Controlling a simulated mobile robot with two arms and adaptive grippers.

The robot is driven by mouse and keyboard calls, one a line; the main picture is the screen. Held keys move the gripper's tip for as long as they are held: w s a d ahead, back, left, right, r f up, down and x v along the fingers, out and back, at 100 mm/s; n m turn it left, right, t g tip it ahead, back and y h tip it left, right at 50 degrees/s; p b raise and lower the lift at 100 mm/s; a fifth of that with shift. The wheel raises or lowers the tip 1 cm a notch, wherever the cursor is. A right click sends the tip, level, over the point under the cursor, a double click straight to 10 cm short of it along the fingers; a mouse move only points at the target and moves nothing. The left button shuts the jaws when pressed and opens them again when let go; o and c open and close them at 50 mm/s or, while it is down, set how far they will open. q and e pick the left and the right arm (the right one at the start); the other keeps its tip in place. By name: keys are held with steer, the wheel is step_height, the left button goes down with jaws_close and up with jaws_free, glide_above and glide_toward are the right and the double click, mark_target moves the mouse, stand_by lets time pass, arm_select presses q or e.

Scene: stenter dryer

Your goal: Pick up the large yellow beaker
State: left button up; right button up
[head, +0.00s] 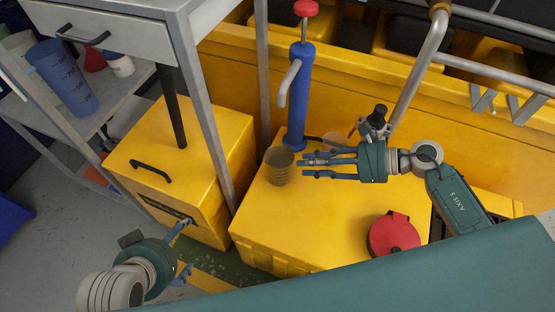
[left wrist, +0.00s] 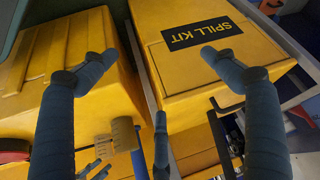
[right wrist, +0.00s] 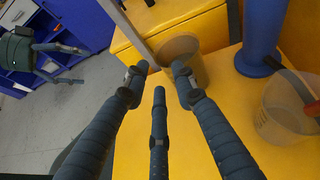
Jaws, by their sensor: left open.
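A translucent beaker (head: 279,166), looking yellowish against the yellow box, stands upright on the box top (head: 300,225) left of my right gripper. It also shows in the right wrist view (right wrist: 186,52) and in the left wrist view (left wrist: 124,134). My right gripper (head: 308,164) is open, fingers pointing at the beaker. In the right wrist view one fingertip overlaps the beaker's lower part; I cannot tell whether they touch. My left gripper (head: 184,250) is open and empty, low beside the yellow spill kit box (left wrist: 200,50).
A blue hand pump (head: 299,100) stands behind the beaker. A red round case (head: 394,235) lies on the box's front right. A grey table leg (head: 205,110) rises left of the beaker. A shelf at left holds a tall blue cup (head: 63,78).

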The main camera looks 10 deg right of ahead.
mark_target(272, 167)
steer(key=shift+b+x, duration=0.4)
steer(key=shift+x, duration=3.9)
arm_select(q)
steer(key=w+r, duration=0.1)
steer(key=w+d+t, duration=0.1)
steer(key=w+r+t, duration=0.1)
steer(key=w, duration=0.1)
steer(key=shift+d+r+h, duration=0.3)
steer(key=shift+r, duration=0.05)
arm_select(e)
steer(key=shift+s, duration=0.2)
jaws_close()
steer(key=shift+r, duration=0.1)
